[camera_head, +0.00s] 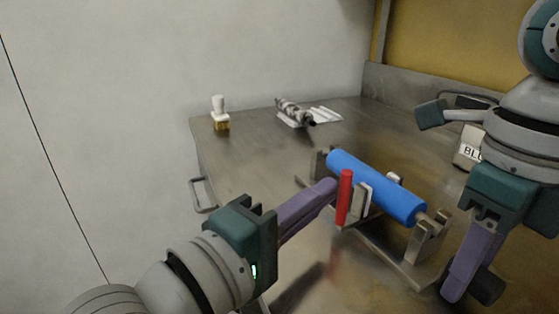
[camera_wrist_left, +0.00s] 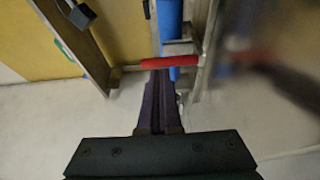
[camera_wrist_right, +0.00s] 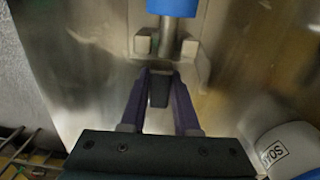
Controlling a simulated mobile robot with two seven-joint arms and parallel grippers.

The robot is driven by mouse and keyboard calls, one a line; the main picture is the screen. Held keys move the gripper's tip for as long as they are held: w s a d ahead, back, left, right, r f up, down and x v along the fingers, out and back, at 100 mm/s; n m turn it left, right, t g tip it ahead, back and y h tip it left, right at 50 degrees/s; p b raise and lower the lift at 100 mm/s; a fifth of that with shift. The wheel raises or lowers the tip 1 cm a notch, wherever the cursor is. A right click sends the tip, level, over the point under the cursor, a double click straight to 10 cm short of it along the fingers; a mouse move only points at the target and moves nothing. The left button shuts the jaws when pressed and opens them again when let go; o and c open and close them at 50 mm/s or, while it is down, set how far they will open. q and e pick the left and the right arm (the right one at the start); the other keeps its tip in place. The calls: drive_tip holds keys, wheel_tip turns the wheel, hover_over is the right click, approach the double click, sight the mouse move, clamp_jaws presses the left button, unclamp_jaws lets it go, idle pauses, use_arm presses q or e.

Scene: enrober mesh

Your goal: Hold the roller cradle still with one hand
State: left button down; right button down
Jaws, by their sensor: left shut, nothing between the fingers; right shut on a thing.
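The roller cradle (camera_head: 378,238) is a metal base with end uprights on the steel table, bearing a blue roller (camera_head: 375,185). A red handle (camera_head: 345,197) stands upright at its near side. My left gripper (camera_head: 330,190) is shut and empty, its tips at the red handle; in the left wrist view the red handle (camera_wrist_left: 185,62) lies across just beyond the tips. My right gripper (camera_head: 456,290) is at the cradle's right end, low down. In the right wrist view its fingers are shut on a dark grey block (camera_wrist_right: 158,92) beside the cradle's end; whether they join is unclear.
A small white-topped brush or stamp (camera_head: 220,112) stands at the back left. A metal roller tool (camera_head: 294,110) lies on a white sheet at the back. A labelled white container (camera_head: 469,148) stands at the right, partly hidden by my right arm. The table's back left is mostly clear.

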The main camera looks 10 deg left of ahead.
use_arm(q)
drive_tip(key=s+d, duration=0.1)
drive_tip(key=s, duration=0.1)
drive_tip(key=s+d, duration=0.1)
drive_tip(key=shift+s+d+r, duration=0.1)
drive_tip(key=shift+s+d, duration=0.3)
use_arm(e)
drive_tip(key=shift+a, duration=0.1)
use_arm(q)
drive_tip(key=a, duration=0.2)
drive_tip(key=w+a, duration=0.1)
drive_tip(key=a, duration=0.1)
drive_tip(key=shift+a, duration=0.15)
drive_tip(key=v, duration=0.9)
drive_tip(key=shift+s, duration=0.2)
use_arm(e)
drive_tip(key=c, duration=0.6)
unclamp_jaws()
drive_tip(key=shift+o, duration=0.2)
